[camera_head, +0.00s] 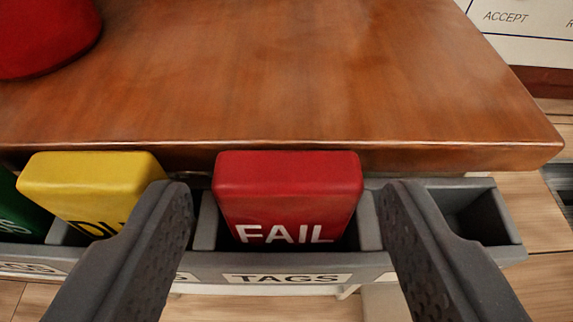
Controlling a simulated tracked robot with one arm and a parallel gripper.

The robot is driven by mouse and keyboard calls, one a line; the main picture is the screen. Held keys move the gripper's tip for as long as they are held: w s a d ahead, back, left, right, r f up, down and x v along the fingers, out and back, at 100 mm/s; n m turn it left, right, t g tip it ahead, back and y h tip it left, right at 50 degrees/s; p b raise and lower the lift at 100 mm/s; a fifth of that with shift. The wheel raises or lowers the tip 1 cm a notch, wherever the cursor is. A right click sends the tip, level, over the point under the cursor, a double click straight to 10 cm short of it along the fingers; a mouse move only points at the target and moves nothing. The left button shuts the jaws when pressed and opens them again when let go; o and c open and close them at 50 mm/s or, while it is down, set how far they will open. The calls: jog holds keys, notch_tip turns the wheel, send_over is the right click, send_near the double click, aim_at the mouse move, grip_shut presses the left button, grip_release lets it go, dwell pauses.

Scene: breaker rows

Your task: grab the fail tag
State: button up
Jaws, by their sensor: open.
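The fail tag (288,190) is a red block with white "FAIL" lettering. It stands in a compartment of the grey tag rack (440,262) at the front edge of the wooden table. My gripper (291,205) is open and empty. One finger shows to the left of the fail tag and the other to its right, with space between each finger and the tag. The tag's lower part is hidden inside the rack.
A yellow tag (90,180) stands in the compartment to the left, partly hidden by my left finger. A green tag (20,212) is at the far left. The right compartment looks empty. A red object (40,35) stands on the wooden table (300,80), which is otherwise clear.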

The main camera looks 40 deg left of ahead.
jog(key=shift+x, duration=1.05)
jog(key=c, duration=0.7)
jog(key=shift+c, duration=0.2)
